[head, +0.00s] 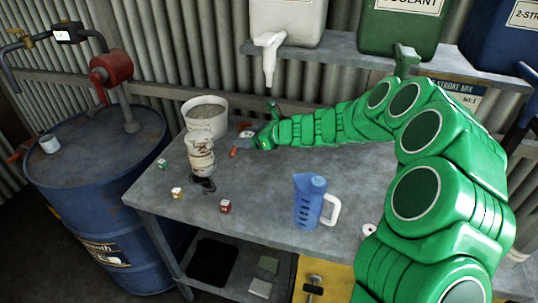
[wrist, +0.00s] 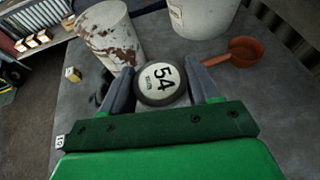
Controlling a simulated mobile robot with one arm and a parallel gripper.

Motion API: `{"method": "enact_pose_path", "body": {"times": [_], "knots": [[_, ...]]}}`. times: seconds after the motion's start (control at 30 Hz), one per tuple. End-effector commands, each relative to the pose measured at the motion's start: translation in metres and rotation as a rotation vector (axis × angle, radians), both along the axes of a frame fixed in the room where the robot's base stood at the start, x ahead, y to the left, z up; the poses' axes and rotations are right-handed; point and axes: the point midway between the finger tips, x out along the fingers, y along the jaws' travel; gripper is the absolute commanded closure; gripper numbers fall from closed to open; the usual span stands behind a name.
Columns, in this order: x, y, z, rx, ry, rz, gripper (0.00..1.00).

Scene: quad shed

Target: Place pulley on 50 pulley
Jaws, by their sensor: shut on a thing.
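My gripper (wrist: 160,72) is shut on a round dark-rimmed pulley (wrist: 160,84) with a white face marked 54. The pulley sits between the two grey fingers. In the head view my gripper (head: 254,140) is over the back of the grey bench, right of the rusty white canister; the pulley is too small there to make out clearly. I cannot read a pulley marked 50 in either view. A small white disc (head: 368,230) lies at the bench's right, partly beside my arm; its marking is unreadable.
The rusty canister (head: 200,155) and white bucket (head: 206,117) stand close to my gripper. An orange scoop (wrist: 240,52) lies right of the pulley. A blue jug (head: 308,200) and several small blocks (head: 225,206) are on the bench (head: 265,222). A shelf (head: 340,48) with jugs hangs above.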

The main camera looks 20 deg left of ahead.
Motion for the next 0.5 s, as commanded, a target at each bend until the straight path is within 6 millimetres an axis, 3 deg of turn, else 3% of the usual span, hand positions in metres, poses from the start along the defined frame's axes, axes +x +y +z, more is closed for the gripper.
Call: {"method": "enact_pose_path", "body": {"times": [0.17,0.5], "knots": [[0.000,-0.008,0.004,-0.002,-0.005,0.004,0.74],[-0.006,-0.060,0.006,-0.008,-0.032,0.041,0.74]]}}
